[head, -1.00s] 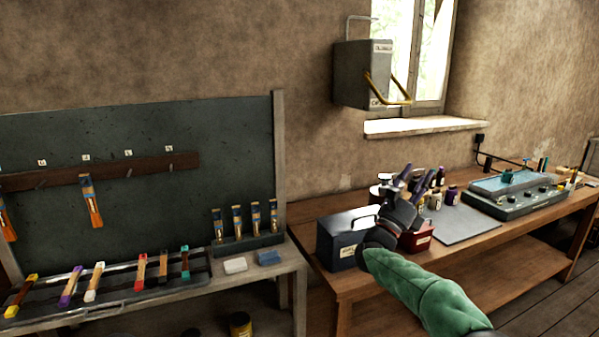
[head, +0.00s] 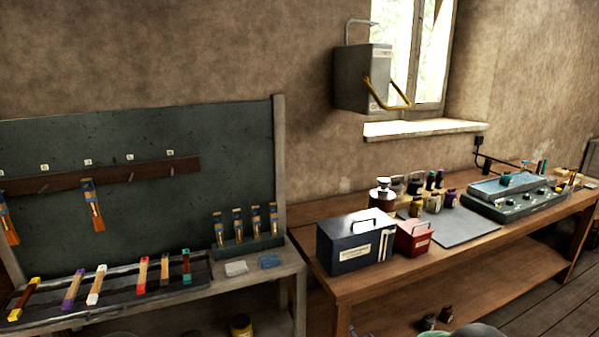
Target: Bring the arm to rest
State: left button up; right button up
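Neither gripper shows in the head view now. A small grey rounded shape at the bottom edge, right of centre, may be part of my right arm, low in front of the bench. The wooden bench (head: 345,284) on the right is clear of my arm. On it stand a dark blue box (head: 340,250) with a handle and a red box (head: 414,238), both closed and upright.
At left, a rack (head: 130,292) holds several coloured-end sticks. A grey wall box (head: 362,78) hangs by the window.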

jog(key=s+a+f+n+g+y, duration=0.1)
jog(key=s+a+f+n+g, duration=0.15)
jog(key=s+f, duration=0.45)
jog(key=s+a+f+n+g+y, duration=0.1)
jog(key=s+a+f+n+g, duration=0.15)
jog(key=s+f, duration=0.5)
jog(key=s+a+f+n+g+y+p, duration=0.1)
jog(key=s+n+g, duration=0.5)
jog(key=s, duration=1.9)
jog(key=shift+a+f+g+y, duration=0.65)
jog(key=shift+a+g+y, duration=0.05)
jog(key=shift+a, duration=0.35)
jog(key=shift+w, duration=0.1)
